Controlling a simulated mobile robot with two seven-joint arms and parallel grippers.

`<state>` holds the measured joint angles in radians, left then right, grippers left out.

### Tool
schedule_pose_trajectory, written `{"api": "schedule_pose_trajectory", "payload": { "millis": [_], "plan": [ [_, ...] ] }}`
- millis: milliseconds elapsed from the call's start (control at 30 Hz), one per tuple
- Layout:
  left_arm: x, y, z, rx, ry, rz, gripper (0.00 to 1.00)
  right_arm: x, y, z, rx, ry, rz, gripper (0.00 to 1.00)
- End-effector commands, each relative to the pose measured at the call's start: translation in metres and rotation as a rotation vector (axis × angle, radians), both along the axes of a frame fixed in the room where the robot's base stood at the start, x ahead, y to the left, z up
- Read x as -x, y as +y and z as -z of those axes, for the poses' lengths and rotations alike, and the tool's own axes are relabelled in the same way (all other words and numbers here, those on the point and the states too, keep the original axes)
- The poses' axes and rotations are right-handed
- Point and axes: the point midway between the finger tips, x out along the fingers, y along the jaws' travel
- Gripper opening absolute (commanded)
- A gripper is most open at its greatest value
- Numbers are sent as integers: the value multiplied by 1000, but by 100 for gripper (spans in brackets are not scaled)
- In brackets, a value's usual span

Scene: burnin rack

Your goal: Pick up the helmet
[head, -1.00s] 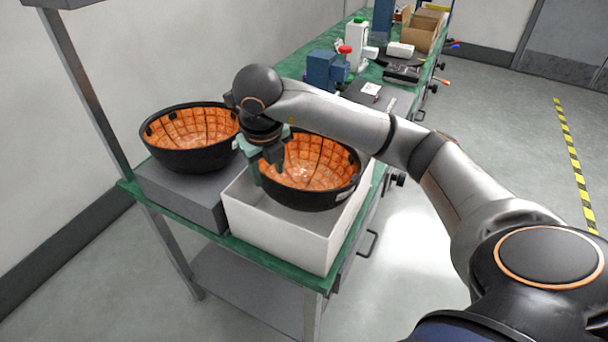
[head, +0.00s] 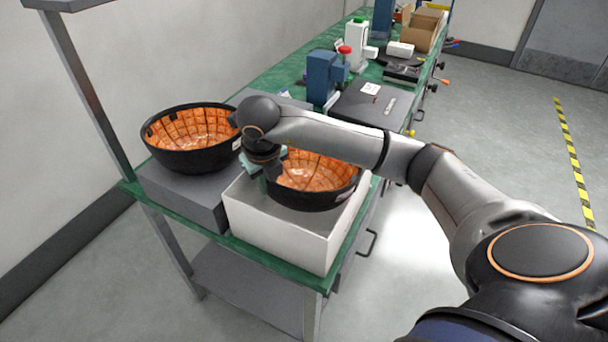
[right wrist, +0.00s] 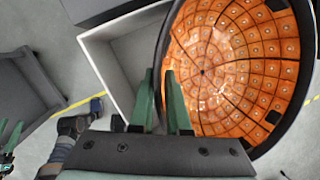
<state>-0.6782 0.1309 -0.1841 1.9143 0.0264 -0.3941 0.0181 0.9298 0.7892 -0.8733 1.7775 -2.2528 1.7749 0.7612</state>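A helmet, a black bowl shape with an orange padded inside, lies open side up at the white box (head: 275,235); this helmet (head: 318,172) fills the right of the right wrist view (right wrist: 235,70). My right gripper (head: 268,172) is at its left rim. In the right wrist view its green fingers (right wrist: 164,85) stand close on either side of the black rim and look shut on it. A second, similar helmet (head: 190,165) sits on a grey block to the left. A small green piece at that view's left edge looks like my left gripper (right wrist: 12,135), partly cut off.
The grey block (head: 180,195) stands right beside the white box on the green bench. Behind are a closed dark laptop-like case (head: 365,103), a blue device (head: 322,78) and a cardboard box (head: 425,32). A rack post (head: 85,90) rises at the left. Floor at the right is clear.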

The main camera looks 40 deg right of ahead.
Motion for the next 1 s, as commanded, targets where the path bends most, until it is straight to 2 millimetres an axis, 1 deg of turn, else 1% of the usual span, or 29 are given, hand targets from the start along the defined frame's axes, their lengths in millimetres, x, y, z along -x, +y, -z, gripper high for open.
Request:
{"api": "schedule_pose_trajectory", "payload": {
  "millis": [33,100,1000],
  "plan": [
    [0,0,0,0,0,0,50,0,0,0,0,0,0,7],
    [0,0,0,0,0,0,50,0,0,0,0,0,0,0],
    [0,0,0,0,1,0,50,0,-1,-1,1,-2,3,0]
  ]
}}
